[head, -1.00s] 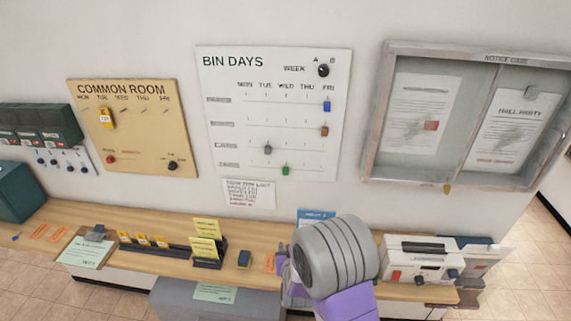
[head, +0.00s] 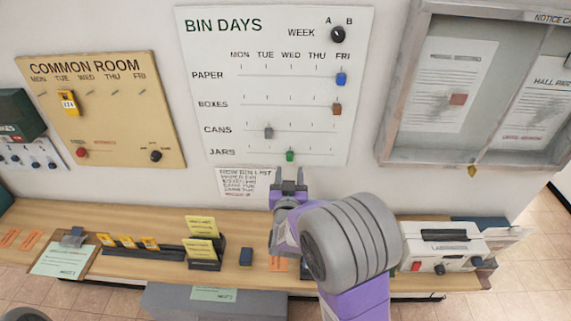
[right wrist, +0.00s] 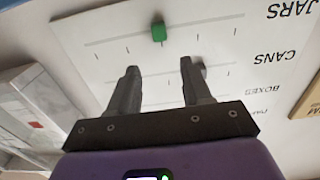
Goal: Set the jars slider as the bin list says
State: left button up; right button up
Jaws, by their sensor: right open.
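The white BIN DAYS board (head: 228,60) hangs on the wall, with rows for paper, boxes, cans and jars under columns MON to FRI. The green jars slider (head: 290,155) stands at about the WED column. It also shows in the right wrist view (right wrist: 158,32), just beyond my fingertips. My right gripper (head: 288,178) is open and empty, just below the jars slider and apart from it. In the right wrist view its two fingers (right wrist: 158,65) stand apart. The bin list (head: 245,182) is a paper under the board, partly behind my gripper; its small text is hard to read.
A blue paper slider (head: 341,79) and brown boxes slider (head: 337,109) stand at FRI. The grey cans slider (head: 268,132) stands near TUE. The week knob (head: 338,35) is at top right. A wooden counter (head: 130,230) with small items runs below; the notice case (head: 390,140) hangs at right.

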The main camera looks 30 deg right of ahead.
aim_at(289, 156)
jog(key=shift+f+b+x, duration=0.1)
jog(key=shift+f+x, duration=0.05)
jog(key=shift+x, duration=1.2)
jog(key=shift+f+b+x, duration=0.1)
jog(key=shift+f+x, duration=0.1)
jog(key=shift+x, duration=1.1)
jog(key=shift+f+b+x, duration=0.1)
jog(key=shift+f+x, duration=0.05)
jog(key=shift+x, duration=1.2)
jog(key=shift+a, duration=0.15)
grip_shut()
